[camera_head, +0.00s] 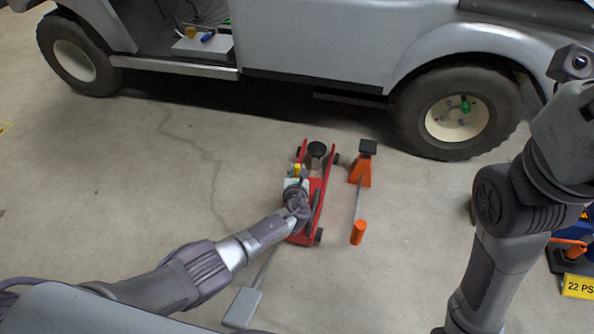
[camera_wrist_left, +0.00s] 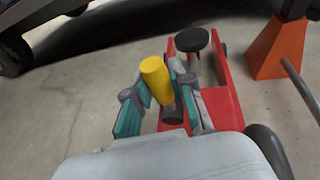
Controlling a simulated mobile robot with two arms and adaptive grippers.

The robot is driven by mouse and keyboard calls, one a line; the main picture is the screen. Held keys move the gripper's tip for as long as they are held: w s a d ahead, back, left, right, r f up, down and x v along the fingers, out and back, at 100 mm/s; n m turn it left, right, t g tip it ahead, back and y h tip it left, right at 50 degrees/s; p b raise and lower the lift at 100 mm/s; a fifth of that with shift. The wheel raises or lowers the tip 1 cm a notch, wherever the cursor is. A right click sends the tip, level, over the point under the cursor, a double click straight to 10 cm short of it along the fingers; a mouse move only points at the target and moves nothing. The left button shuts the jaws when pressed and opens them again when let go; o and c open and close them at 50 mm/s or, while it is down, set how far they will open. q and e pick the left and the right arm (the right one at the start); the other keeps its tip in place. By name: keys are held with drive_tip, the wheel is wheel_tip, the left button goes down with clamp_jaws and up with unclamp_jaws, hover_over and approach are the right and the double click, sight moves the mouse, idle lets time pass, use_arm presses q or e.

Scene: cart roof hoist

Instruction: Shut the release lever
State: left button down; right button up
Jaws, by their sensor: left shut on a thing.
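The release lever (camera_wrist_left: 155,78) has a yellow grip on a dark stem and stands up from the red floor jack (camera_wrist_left: 222,108). In the head view the yellow lever (camera_head: 297,169) shows at the left side of the red jack (camera_head: 327,160), just beyond my left gripper (camera_head: 296,180). My left gripper is shut on the lever, with a finger on each side in the left wrist view (camera_wrist_left: 160,100). The lever's lower end is hidden by the gripper. My right arm is at the right of the head view, but its gripper does not show.
An orange jack stand (camera_head: 361,172) with a handle ending in an orange grip (camera_head: 358,232) is close right of the jack. A grey cart (camera_head: 320,45) with wheels (camera_head: 457,119) stands behind. A grey pedal-like plate (camera_head: 242,307) lies in front. Bare floor lies to the left.

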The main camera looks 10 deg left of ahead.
use_arm(q)
drive_tip(key=c, duration=1)
unclamp_jaws()
drive_tip(key=shift+o, duration=0.2)
drive_tip(key=shift+r, duration=0.1)
wheel_tip(320, 180, up, 10)
drive_tip(key=shift+f, duration=0.15)
